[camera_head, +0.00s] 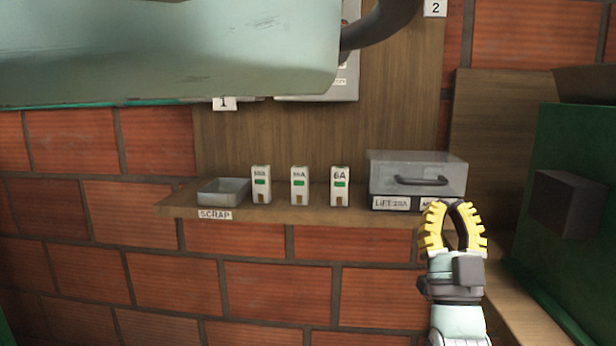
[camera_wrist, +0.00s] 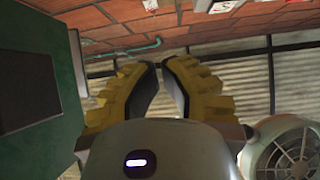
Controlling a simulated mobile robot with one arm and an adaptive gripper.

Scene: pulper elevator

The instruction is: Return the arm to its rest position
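My gripper (camera_head: 452,205) is raised at the lower right of the head view, in front of the shelf's right end, with its fingers pointing up. Its yellow ribbed fingers curve inward and their tips come together, with nothing held between them. In the wrist view the gripper (camera_wrist: 160,65) also shows empty, its fingers converging towards the tips.
A shelf (camera_head: 300,212) holds a scrap tray (camera_head: 222,192), three labelled white modules (camera_head: 300,186) and a lidded clear box (camera_head: 415,175). A green cabinet (camera_head: 570,250) stands right. A pale open panel (camera_head: 170,50) covers the upper left. A round fan (camera_wrist: 290,150) shows in the wrist view.

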